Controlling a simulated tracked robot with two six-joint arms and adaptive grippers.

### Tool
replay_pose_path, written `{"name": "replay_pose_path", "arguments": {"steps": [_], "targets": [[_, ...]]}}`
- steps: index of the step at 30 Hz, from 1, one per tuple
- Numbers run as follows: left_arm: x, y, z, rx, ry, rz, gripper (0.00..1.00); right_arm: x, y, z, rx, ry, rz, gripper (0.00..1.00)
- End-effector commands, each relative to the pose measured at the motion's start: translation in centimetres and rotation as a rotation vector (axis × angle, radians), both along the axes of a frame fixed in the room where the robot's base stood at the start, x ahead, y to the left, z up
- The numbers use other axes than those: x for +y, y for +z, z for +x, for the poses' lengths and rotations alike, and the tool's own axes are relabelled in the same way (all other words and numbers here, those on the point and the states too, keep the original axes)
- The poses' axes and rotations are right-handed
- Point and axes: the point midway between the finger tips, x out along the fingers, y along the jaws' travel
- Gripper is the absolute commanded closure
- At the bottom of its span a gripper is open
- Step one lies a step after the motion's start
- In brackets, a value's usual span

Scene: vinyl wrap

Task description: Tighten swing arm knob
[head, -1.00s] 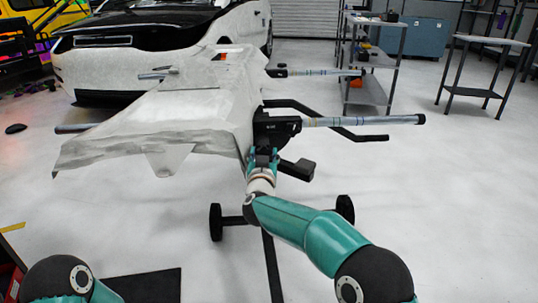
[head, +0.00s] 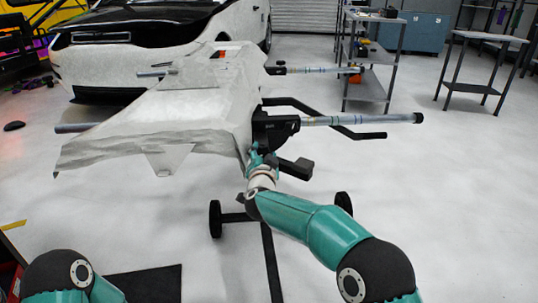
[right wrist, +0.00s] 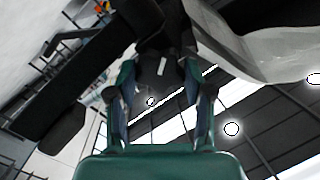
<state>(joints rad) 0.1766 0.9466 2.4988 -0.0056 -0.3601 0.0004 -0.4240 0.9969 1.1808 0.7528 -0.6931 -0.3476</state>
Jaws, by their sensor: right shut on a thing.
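My right gripper (head: 260,160) reaches up under the black swing arm mount (head: 272,130) at the right side of the white-draped stand. In the right wrist view, the two fingers of my right gripper (right wrist: 160,78) stand on either side of a dark knob (right wrist: 154,70) and are shut on it. The knob lies under a dark bracket. In the head view the gripper and the mount hide the knob. Only part of my left arm shows at the lower left, and its gripper is out of view.
A white vinyl sheet (head: 160,130) drapes over the stand, in front of a car (head: 160,50). The stand's wheeled base (head: 216,219) is below. A shelf cart (head: 370,60) and small table (head: 475,88) stand behind.

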Motion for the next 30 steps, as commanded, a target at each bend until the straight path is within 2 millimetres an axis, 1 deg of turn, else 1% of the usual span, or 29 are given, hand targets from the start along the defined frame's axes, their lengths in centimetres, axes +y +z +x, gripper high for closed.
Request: {"name": "replay_pose_path", "arguments": {"steps": [1,12,13,17,30], "targets": [[-0.01,0.01,0.00,0.000,0.000,0.000,1.00,-0.71,0.29,0.17,-0.006,-0.015,0.010,0.84],[-0.01,0.01,0.00,0.000,0.000,0.000,1.00,-0.74,0.29,0.17,-0.005,-0.015,0.016,0.84],[-0.01,0.01,0.00,0.000,0.000,0.000,1.00,-0.74,0.29,0.17,-0.005,-0.015,0.016,0.47],[0.00,0.01,0.00,0.000,0.000,0.000,1.00,-0.62,0.25,0.15,-0.004,-0.013,0.015,0.26],[0.15,0.03,-0.08,-0.003,0.001,-0.006,1.00,-0.16,0.09,-0.29,0.001,-0.004,0.012,0.26]]}}
